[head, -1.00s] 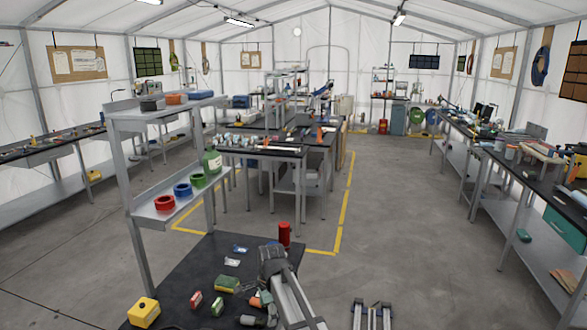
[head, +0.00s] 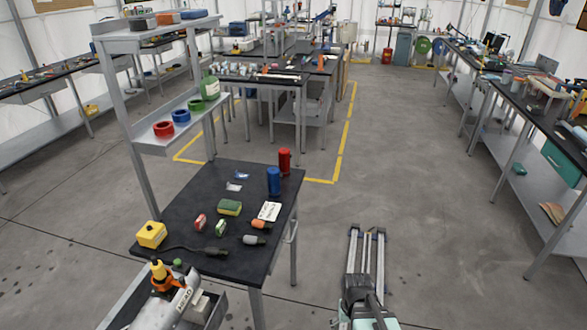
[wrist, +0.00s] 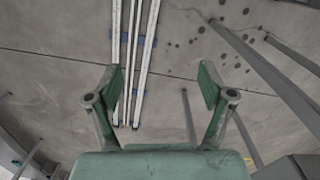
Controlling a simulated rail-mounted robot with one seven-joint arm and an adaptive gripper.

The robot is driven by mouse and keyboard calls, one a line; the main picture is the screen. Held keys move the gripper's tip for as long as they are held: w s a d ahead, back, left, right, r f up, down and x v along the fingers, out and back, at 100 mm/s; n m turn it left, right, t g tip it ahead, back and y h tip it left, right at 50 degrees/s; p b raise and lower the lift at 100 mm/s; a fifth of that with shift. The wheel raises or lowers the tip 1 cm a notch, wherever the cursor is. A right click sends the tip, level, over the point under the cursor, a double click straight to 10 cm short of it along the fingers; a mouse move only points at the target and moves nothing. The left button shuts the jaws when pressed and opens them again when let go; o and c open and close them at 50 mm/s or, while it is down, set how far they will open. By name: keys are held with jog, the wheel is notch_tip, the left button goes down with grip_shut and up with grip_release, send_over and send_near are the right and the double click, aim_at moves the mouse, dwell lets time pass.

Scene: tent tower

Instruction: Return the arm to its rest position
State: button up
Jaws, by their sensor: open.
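In the wrist view my gripper (wrist: 160,85) has its two green fingers spread wide, with nothing between them. It is over the floor rails (wrist: 136,40), away from any table top. In the head view a dark and teal part at the bottom edge, over the near end of the rails (head: 366,255), looks like my arm's end; its fingers cannot be made out there. The dark workbench (head: 190,205) is to its left, apart from it.
The bench holds a blue can (head: 273,181), a red can (head: 284,160), a yellow box (head: 151,235), a green-yellow sponge (head: 229,207) and small items. A shelf rack (head: 150,80) stands on its left. Open floor (head: 420,170) lies right, before a long side bench (head: 550,125).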

jog(key=s+f+g+b, duration=0.6)
jog(key=s+f+b, duration=0.2)
jog(key=s+f, duration=1.7)
jog(key=shift+s+b, duration=0.3)
jog(key=shift+s, duration=0.4)
